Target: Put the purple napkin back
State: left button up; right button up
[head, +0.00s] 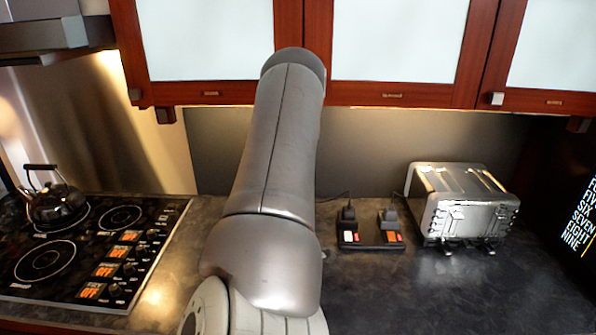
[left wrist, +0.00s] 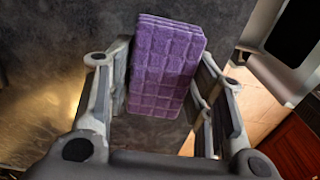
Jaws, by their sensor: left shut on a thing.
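The purple napkin (left wrist: 165,65) shows in the left wrist view as a folded, quilted rectangular stack. My left gripper (left wrist: 163,80) is shut on it, with one finger on each side. Dark grey, stone-like surface shows behind the napkin; I cannot tell whether the napkin touches it. In the head view, one of my arm links crosses the middle, and neither the napkin nor the left gripper shows. My right gripper is in neither view.
In the head view, a cooktop (head: 75,250) with a kettle (head: 55,198) stands at left. A power strip (head: 372,238) and toaster (head: 460,205) stand on the dark counter (head: 430,290) at right. Closed red-framed cabinets (head: 400,45) hang above. Counter in front of the toaster is clear.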

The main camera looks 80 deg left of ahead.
pick_arm(q)
jog(key=shift+w+a+f, duration=0.15)
jog(key=shift+a+f, duration=0.45)
jog(key=shift+f, duration=1.55)
jog(key=shift+d+f, duration=0.1)
jog(key=shift+f, duration=0.05)
jog(key=o, duration=0.9)
jog(key=shift+w+r, duration=0.1)
jog(key=shift+r, duration=0.55)
notch_tip(320, 180, up, 11)
jog(key=shift+r, duration=0.1)
